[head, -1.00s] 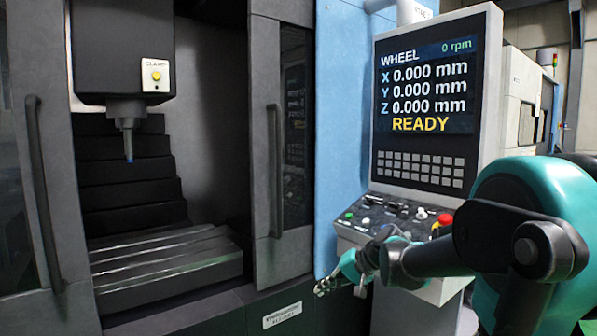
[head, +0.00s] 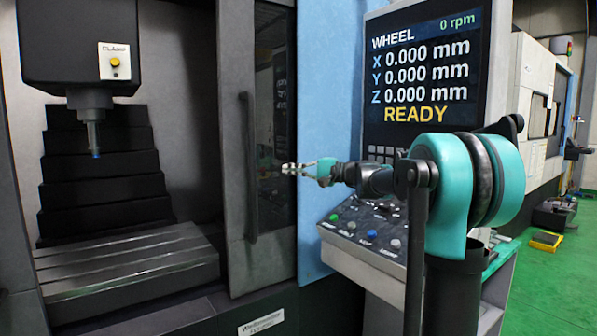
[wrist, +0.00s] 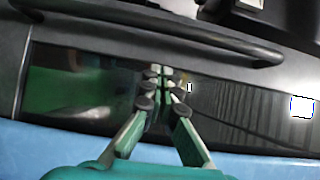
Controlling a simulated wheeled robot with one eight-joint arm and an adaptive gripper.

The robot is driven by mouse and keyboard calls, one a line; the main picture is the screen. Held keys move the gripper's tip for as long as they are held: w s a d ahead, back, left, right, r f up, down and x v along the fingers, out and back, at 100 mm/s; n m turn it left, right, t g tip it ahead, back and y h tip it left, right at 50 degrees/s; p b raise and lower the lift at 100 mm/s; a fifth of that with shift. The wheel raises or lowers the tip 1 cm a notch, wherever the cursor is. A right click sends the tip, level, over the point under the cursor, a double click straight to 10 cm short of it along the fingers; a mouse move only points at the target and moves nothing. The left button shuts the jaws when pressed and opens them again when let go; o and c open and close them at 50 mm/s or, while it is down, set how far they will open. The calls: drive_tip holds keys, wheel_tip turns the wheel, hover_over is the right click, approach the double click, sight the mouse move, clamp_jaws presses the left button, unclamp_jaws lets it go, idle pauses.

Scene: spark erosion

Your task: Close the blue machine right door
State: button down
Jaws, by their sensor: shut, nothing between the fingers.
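The blue machine's right door (head: 237,60) is a dark grey panel with a tall window and a long vertical handle (head: 249,170) near its left edge. The door stands open, with the work chamber exposed to its left. My gripper (head: 287,169) is shut and empty, in front of the door's window and to the right of the handle in the head view. In the wrist view my gripper (wrist: 160,78) points at the dark window (wrist: 75,85), and the handle (wrist: 160,30) runs across beyond the fingertips. I see no contact with the handle.
The control panel (head: 425,60) reading READY stands right of the door, behind my arm. A blue machine column (head: 330,100) lies between them. Inside the chamber are a spindle (head: 92,125) and a slotted table (head: 130,262).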

drive_tip(key=a, duration=0.8)
